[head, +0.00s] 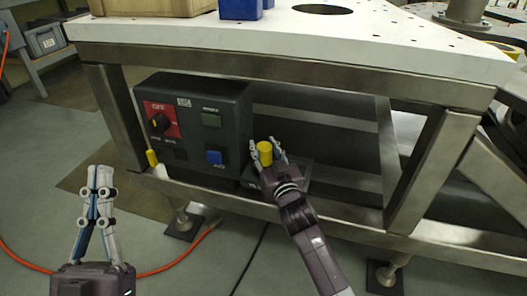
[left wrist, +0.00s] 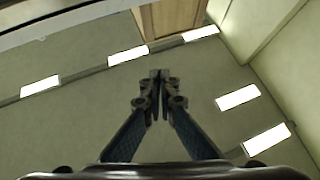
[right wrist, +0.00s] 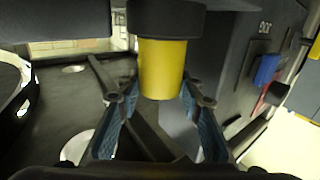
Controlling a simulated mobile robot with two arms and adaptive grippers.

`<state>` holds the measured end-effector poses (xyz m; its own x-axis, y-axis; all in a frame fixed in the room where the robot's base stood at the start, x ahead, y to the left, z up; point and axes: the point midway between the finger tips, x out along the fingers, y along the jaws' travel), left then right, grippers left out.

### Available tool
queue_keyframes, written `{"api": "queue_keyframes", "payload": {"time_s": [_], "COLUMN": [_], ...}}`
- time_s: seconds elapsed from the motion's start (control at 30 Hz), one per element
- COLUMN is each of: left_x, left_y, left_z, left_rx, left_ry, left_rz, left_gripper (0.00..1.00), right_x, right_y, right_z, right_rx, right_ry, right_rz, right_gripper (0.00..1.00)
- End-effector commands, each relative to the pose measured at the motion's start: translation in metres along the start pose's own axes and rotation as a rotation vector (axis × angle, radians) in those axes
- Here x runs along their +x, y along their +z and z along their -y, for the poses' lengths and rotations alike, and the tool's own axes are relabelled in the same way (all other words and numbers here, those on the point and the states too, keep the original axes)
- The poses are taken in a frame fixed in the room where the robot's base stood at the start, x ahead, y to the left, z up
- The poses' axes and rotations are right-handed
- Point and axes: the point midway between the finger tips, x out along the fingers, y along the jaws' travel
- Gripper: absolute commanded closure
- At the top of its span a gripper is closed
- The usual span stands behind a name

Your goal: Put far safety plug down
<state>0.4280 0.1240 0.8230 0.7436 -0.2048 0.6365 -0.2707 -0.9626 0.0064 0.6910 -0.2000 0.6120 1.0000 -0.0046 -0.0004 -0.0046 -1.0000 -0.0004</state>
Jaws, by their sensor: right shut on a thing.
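A yellow safety plug (head: 264,152) is between the fingers of my right gripper (head: 268,153), just right of the control box. In the right wrist view the plug (right wrist: 161,68) is a yellow cylinder against a wide black round part. My right gripper is shut on it. A second yellow plug (head: 152,158) shows at the left edge of the control box, apart from both grippers. My left gripper (head: 101,172) is shut and empty, raised at the lower left; its fingertips meet in the left wrist view (left wrist: 158,76).
The dark control box (head: 230,110) with a red switch panel (head: 161,118) and blue button (head: 214,157) stands on the metal frame's lower shelf. A dark block (head: 297,177) sits beside my right gripper. The white tabletop (head: 300,40) overhangs above. An orange cable (head: 180,262) crosses the floor.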

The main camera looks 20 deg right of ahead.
Motion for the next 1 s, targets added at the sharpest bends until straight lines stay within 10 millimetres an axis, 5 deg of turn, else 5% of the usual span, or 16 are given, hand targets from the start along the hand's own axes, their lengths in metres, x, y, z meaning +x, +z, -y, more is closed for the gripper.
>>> {"api": "queue_keyframes", "payload": {"time_s": [0.17, 0.6, 0.63, 0.7, 0.77, 1.0], "left_x": [-0.001, -0.002, -0.002, -0.002, -0.002, -0.001], "left_y": [-0.016, -0.021, -0.022, -0.022, -0.022, -0.021], "left_z": [-0.002, -0.002, -0.002, -0.002, -0.002, -0.002], "left_rx": [-0.004, -0.004, -0.004, -0.004, -0.004, -0.004], "left_ry": [0.003, 0.004, 0.004, 0.004, 0.004, 0.004], "left_rz": [-0.076, -0.097, -0.1, -0.1, -0.1, -0.097], "left_gripper": [1.0, 1.0, 1.0, 1.0, 1.0, 1.0], "right_x": [0.001, 0.001, 0.001, 0.001, 0.001, 0.001], "right_y": [0.002, 0.005, 0.005, 0.005, 0.005, 0.005], "right_z": [0.002, 0.002, 0.002, 0.002, 0.002, 0.002], "right_rx": [0.0, 0.0, 0.0, 0.0, 0.0, 0.0], "right_ry": [0.0, 0.0, 0.0, 0.0, 0.0, 0.0], "right_rz": [-0.002, -0.002, 0.0, 0.0, 0.0, 0.0], "right_gripper": [0.94, 0.94, 0.63, 0.55, 0.49, 0.49]}}
